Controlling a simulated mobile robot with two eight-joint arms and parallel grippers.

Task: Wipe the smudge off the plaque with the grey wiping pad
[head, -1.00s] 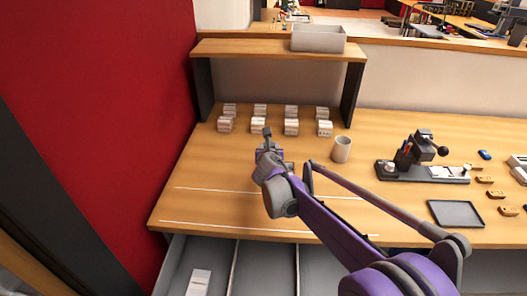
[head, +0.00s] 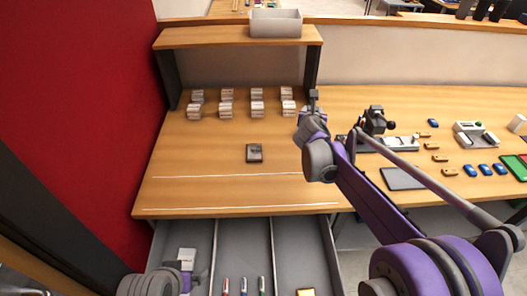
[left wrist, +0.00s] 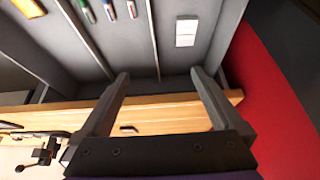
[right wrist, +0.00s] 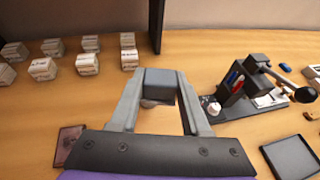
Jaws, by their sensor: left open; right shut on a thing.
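The plaque (head: 254,153) is a small dark rectangle lying flat on the desk, left of my right gripper. Its edge part also shows at lower left in the right wrist view (right wrist: 70,146). Its face is too small to tell a smudge clearly. My right gripper (right wrist: 160,88) is shut on a dark grey block, the wiping pad (right wrist: 160,79), held above the desk to the right of the plaque. My left gripper (left wrist: 160,75) is open and empty near the drawer at the front; in the head view only part of that arm shows at lower left.
Several small white box stacks (head: 227,110) stand behind the plaque, under a shelf (head: 225,37). A clamp-like fixture (head: 372,122) and a dark tray (head: 402,178) lie to the right. The open drawer (head: 240,241) holds a white block (head: 187,254) and coloured markers. Desk around the plaque is clear.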

